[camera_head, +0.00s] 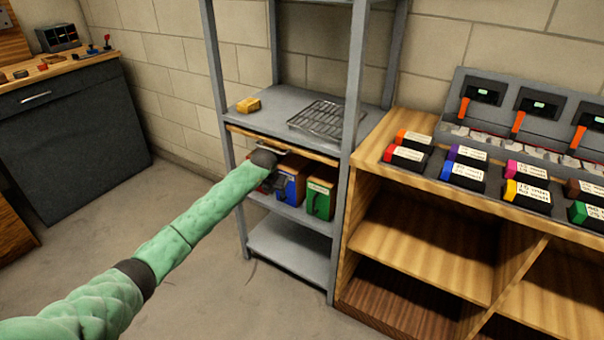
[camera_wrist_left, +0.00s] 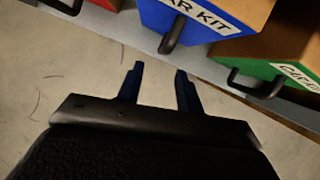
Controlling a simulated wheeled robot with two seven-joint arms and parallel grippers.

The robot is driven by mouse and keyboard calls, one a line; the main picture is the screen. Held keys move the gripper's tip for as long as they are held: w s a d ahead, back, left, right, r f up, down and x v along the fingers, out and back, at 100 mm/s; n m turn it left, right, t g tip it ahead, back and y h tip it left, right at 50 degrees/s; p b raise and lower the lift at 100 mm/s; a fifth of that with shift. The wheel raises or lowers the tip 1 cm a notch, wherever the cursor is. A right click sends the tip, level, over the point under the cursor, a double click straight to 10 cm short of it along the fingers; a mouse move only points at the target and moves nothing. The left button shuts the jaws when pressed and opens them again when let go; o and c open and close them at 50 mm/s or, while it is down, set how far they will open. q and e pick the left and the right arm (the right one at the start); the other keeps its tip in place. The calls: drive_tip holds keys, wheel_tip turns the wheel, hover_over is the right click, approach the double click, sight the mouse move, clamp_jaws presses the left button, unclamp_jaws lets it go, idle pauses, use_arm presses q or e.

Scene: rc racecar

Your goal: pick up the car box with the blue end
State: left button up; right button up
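The car box with the blue end (camera_head: 291,184) stands on the middle shelf of the grey rack, between a red-ended box, mostly hidden by my arm, and a green-ended box (camera_head: 320,198). In the left wrist view the blue end (camera_wrist_left: 205,20) shows a "CAR KIT" label and a dark handle (camera_wrist_left: 172,36) on its lower edge. My left gripper (camera_head: 279,182) is in front of the blue end. In the left wrist view its fingers (camera_wrist_left: 160,85) are apart with nothing between them, short of the handle. My right gripper is not in view.
A grey metal rack (camera_head: 287,240) holds the boxes, with a wooden board (camera_head: 315,154) just above them. A wire tray (camera_head: 327,117) and a small yellow box (camera_head: 248,105) sit on the upper shelf. A wooden cabinet (camera_head: 425,230) stands close on the right; floor is free on the left.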

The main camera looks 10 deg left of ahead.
use_arm(q)
drive_tip(key=x, duration=0.5)
drive_tip(key=shift+w+d, duration=0.1)
drive_tip(key=shift+w, duration=0.35)
drive_tip(key=shift+c, duration=0.5)
clamp_jaws()
